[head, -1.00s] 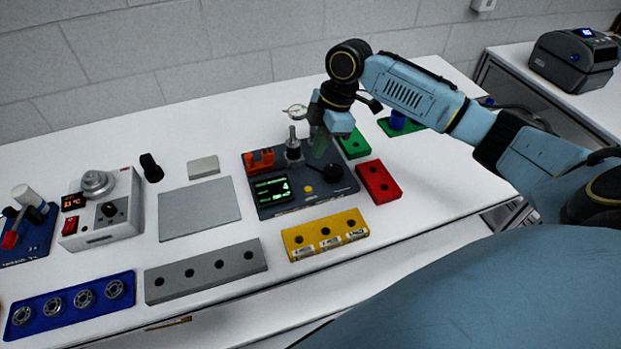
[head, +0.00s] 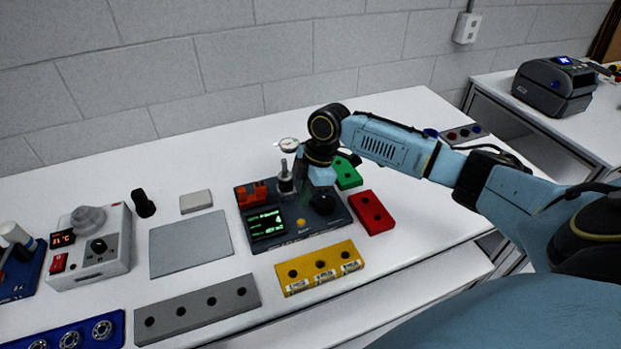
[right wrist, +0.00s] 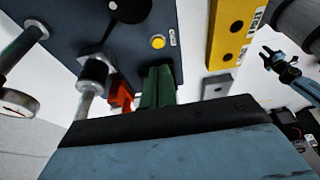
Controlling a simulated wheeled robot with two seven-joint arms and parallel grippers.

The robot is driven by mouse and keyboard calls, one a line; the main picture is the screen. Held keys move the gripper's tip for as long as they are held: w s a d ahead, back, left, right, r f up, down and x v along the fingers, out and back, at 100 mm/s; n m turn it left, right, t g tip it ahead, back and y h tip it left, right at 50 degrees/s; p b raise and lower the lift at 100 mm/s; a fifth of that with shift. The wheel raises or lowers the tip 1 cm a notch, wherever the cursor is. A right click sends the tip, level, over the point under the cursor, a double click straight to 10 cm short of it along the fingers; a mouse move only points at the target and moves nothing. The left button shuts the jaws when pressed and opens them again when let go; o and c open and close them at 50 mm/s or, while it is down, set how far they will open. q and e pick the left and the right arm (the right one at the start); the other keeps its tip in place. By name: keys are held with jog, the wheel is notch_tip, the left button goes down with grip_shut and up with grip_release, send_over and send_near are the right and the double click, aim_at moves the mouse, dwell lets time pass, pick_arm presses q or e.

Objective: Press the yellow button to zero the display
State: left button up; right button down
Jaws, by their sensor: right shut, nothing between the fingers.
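The button also shows in the right wrist view (right wrist: 157,41). My right gripper (head: 303,196) is over the panel, behind the button in the head view. A small dark gripper, apparently my left (right wrist: 277,60), shows far off in the right wrist view.
A yellow block (head: 319,268) lies in front, a red block (head: 371,212) and a green block (head: 347,174) to the right. A bare grey plate (head: 190,243) lies left.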

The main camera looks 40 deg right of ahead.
aim_at(301, 223)
jog(key=x, duration=0.4)
jog(key=d+x, duration=0.1)
jog(key=x, duration=0.1)
jog(key=shift+s+f, duration=0.1)
jog(key=shift+f, duration=0.05)
jog(key=shift+f, duration=0.1)
jog(key=shift+s+f, duration=0.15)
jog(key=shift+f, duration=0.65)
jog(key=shift+s, duration=0.1)
jog(key=shift+s+f, duration=0.1)
jog(key=shift+f, duration=0.05)
jog(key=shift+r+p, duration=0.4)
jog(key=shift+r, duration=0.15)
jog(key=r+p, duration=0.4)
jog(key=r, duration=0.1)
jog(key=shift+w+d, duration=0.1)
jog(key=shift+w, duration=0.25)
jog(key=b+v, duration=0.1)
jog(key=v, duration=0.8)
